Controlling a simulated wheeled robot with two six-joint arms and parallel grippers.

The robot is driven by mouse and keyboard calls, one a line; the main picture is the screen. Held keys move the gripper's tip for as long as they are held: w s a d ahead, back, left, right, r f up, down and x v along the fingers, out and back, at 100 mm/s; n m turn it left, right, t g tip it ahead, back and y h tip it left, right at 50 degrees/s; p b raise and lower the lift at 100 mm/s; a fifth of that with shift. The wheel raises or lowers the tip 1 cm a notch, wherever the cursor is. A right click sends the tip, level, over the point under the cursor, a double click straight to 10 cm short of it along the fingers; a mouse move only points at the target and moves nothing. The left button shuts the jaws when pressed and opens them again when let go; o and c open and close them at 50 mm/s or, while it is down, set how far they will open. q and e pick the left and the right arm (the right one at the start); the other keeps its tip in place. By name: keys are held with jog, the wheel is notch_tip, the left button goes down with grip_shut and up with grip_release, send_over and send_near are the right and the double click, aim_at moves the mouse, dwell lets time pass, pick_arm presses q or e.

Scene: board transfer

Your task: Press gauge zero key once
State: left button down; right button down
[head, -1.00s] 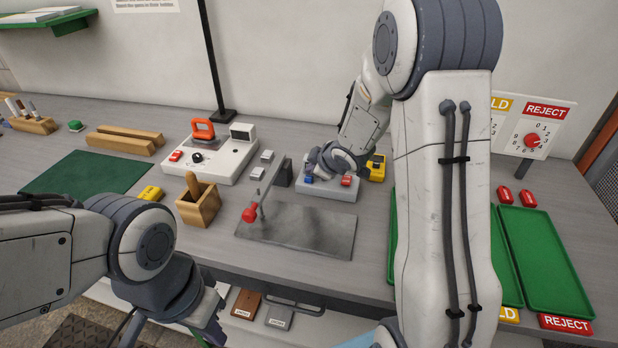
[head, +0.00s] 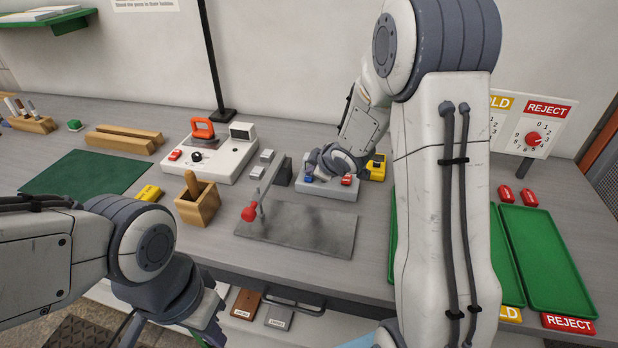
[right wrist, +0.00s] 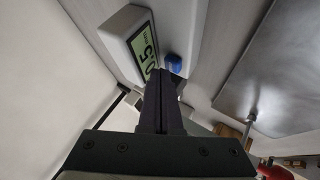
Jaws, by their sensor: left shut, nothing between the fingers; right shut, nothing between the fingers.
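The gauge (head: 325,192) is a pale box on the bench with a blue key (head: 309,178) and a red key (head: 347,181). My right gripper (right wrist: 163,76) is shut and empty. In the right wrist view its tips lie over the edge of the gauge's lit display (right wrist: 144,50), beside the blue key (right wrist: 173,63); I cannot tell whether they touch it. The digits are turned and partly covered. In the head view my right wrist hides the gauge's back and the fingertips. My left gripper (head: 211,332) is shut and empty, low at the bench's front edge.
A dark metal plate (head: 300,228) lies in front of the gauge, with a red-knobbed lever (head: 249,213) at its left. A yellow object (head: 376,168) stands right of the gauge. A white console (head: 212,158), a wooden holder (head: 197,204) and green trays (head: 548,260) are around.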

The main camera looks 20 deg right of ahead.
aim_at(312, 179)
jog(key=shift+f+b, duration=0.45)
jog(key=shift+f, duration=0.05)
dwell(0.5)
jog(key=shift+r, duration=0.1)
jog(key=shift+r+p, duration=0.8)
jog(key=shift+p, duration=0.1)
notch_tip(312, 179, up, 5)
jog(key=p, duration=0.5)
jog(key=shift+r, duration=0.1)
dwell(0.5)
